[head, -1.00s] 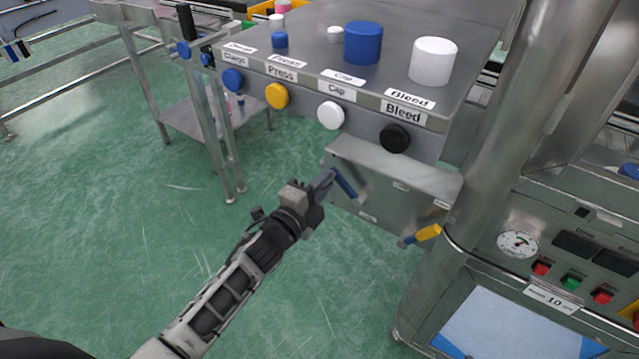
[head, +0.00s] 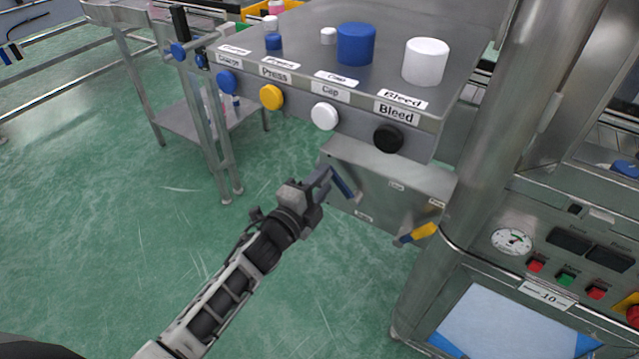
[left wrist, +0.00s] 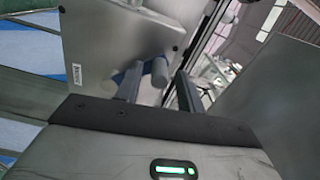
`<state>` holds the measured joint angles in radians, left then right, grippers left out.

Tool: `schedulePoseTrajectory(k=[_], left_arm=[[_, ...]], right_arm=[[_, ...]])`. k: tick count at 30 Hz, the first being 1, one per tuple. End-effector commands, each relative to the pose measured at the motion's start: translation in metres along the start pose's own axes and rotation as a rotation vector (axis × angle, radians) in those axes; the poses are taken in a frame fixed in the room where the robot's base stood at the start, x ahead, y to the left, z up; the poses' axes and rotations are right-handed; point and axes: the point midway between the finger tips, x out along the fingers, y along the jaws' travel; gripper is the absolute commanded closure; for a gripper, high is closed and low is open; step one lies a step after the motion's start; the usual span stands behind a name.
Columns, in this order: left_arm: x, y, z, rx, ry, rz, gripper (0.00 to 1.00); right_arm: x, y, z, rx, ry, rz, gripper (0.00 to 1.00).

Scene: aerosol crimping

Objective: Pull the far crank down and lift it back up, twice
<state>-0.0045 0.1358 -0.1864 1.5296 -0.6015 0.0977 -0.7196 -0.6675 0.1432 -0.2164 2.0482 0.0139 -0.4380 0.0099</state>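The far crank, with a blue handle (head: 343,184), sticks out from the grey box under the bench front. The nearer crank has a yellow handle (head: 424,231), lower and to the right. My left gripper (head: 322,181) is beside the blue handle, its fingers pointing at it. In the left wrist view the two fingers (left wrist: 160,88) stand apart. A grey-blue rounded handle end (left wrist: 159,72) shows beyond and between them, with no clear contact. The crank's arm and pivot are partly hidden. My right gripper is out of view.
Above the cranks, the bench front has blue, yellow, white and black (head: 388,138) knobs. Blue and white cylinders (head: 426,62) stand on top. A steel column and a panel with a gauge (head: 511,241) stand at the right.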

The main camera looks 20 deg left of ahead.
Motion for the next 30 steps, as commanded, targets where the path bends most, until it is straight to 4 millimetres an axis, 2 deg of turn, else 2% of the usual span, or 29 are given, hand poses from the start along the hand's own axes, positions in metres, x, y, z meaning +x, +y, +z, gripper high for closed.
schedulePoseTrajectory(k=[4, 7, 21, 25, 30], left_arm=[[-0.006, 0.001, 0.001, 0.001, -0.001, 0.002, 0.61], [-0.019, 0.002, 0.001, 0.001, -0.001, 0.004, 0.61], [-0.127, 0.003, 0.0, -0.001, -0.001, 0.004, 0.61], [-0.146, 0.002, 0.0, 0.0, 0.0, 0.002, 0.61], [-0.158, 0.0, 0.0, 0.0, 0.0, 0.0, 0.61]], right_arm=[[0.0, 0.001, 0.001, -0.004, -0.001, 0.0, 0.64], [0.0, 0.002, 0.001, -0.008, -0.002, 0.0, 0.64], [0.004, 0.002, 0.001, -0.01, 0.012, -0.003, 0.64], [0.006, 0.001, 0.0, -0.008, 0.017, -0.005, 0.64], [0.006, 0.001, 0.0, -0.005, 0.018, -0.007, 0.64]])
